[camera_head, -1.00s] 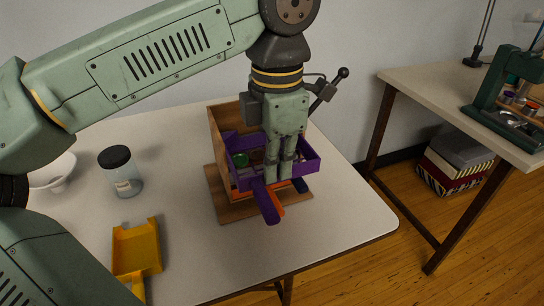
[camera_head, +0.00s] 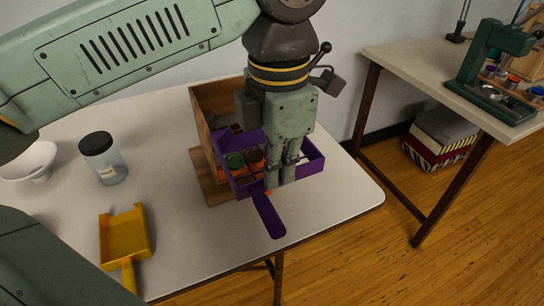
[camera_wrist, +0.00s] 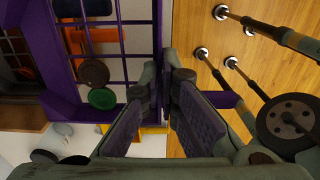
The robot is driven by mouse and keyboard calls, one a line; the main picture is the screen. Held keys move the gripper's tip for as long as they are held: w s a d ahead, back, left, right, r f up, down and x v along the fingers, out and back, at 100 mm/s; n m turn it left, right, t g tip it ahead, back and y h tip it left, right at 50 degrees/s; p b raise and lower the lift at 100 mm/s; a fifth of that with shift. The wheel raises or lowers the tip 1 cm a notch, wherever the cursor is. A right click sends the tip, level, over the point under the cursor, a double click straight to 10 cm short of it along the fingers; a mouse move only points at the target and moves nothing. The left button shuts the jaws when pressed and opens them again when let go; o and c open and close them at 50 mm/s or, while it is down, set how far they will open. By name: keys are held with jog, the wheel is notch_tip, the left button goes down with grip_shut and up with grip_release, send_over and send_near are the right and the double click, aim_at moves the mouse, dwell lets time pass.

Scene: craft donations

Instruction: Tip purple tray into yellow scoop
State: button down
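My gripper (camera_head: 279,176) appears closed on the front wall of the purple tray (camera_head: 313,163); its fingers are on either side of that wall in the wrist view (camera_wrist: 160,95). The tray is in front of the wooden box, apparently raised, with its handle (camera_head: 267,215) pointing toward the front. In the wrist view, the tray (camera_wrist: 60,85) has a grid-like bottom, with a green round piece (camera_wrist: 103,98) and a brown round piece (camera_wrist: 93,72) showing. The yellow scoop (camera_head: 124,237) lies on the table at front left, empty, handle toward the front edge.
A wooden box (camera_head: 198,135) stands open behind the tray, with orange parts near it. A jar with black lid (camera_head: 105,160) and a white bowl (camera_head: 32,162) stand at left. The table (camera_head: 180,225) is clear between scoop and box. A second bench (camera_head: 425,70) is at right.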

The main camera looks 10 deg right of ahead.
jog(key=shift+s+d, duration=0.25)
jog(key=shift+s, duration=0.45)
jog(key=shift+s+d, duration=0.2)
jog(key=shift+s, duration=0.5)
